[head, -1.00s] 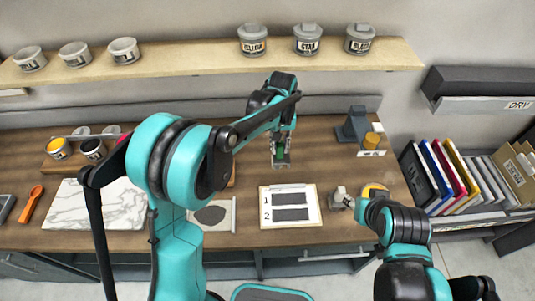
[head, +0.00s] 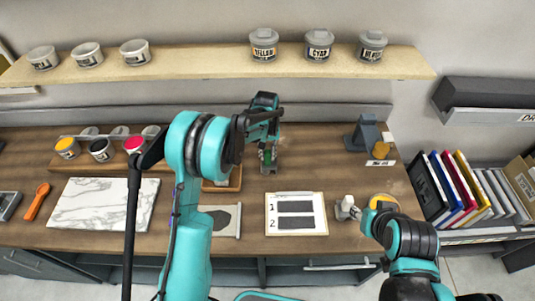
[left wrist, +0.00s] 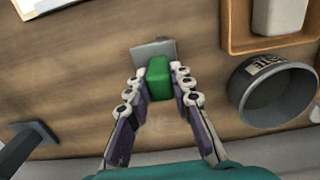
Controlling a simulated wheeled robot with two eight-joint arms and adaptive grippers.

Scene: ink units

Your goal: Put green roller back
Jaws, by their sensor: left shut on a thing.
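My left gripper (head: 268,157) is over the back middle of the wooden worktop. In the left wrist view its two fingers (left wrist: 160,95) are shut on the green roller (left wrist: 158,78), one finger on each side of it. A flat grey piece (left wrist: 153,50) shows just beyond the green part; I cannot tell whether it belongs to the roller. A dark grey-blue stand (head: 366,135) with an orange part (head: 381,150) and a small label is at the back right. My right arm comes in at the lower right, but its fingers are not clear.
A wooden tray (left wrist: 232,45) and a round grey tin (left wrist: 275,92) lie close to the left gripper. A sheet marked 1 and 2 (head: 297,230), a pale knobbed thing (head: 347,207) and a marble slab (head: 102,205) are on the worktop. A shelf (head: 200,68) with tins hangs above.

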